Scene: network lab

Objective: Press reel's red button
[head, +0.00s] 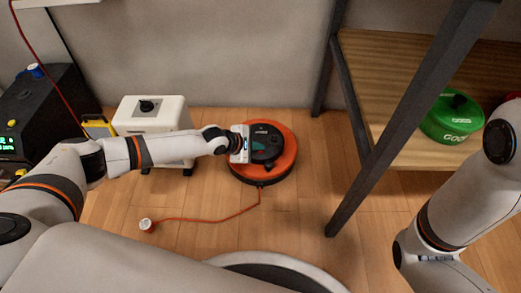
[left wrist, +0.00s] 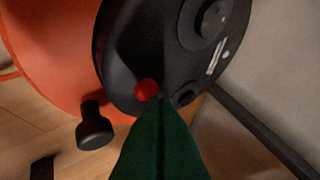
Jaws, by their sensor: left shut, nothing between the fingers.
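The cable reel (head: 288,162) is orange with a black round hub and lies on the wooden floor. My left gripper (head: 262,157) reaches over the hub from the left. In the left wrist view, the reel's orange rim (left wrist: 45,50) and black hub face (left wrist: 130,45) fill the upper left. The small round red button (left wrist: 147,89) sits near the hub's lower edge. The dark green fingertips of my left gripper (left wrist: 163,104) are shut and empty, appearing just right of and below the button. I cannot tell whether they touch it. My right gripper is out of view.
A red cord runs from the reel to a plug (head: 146,225) on the floor. A white box (head: 150,115) and a black unit (head: 45,105) stand left. A dark-framed wooden shelf (head: 385,75) with a green reel (head: 453,118) stands right.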

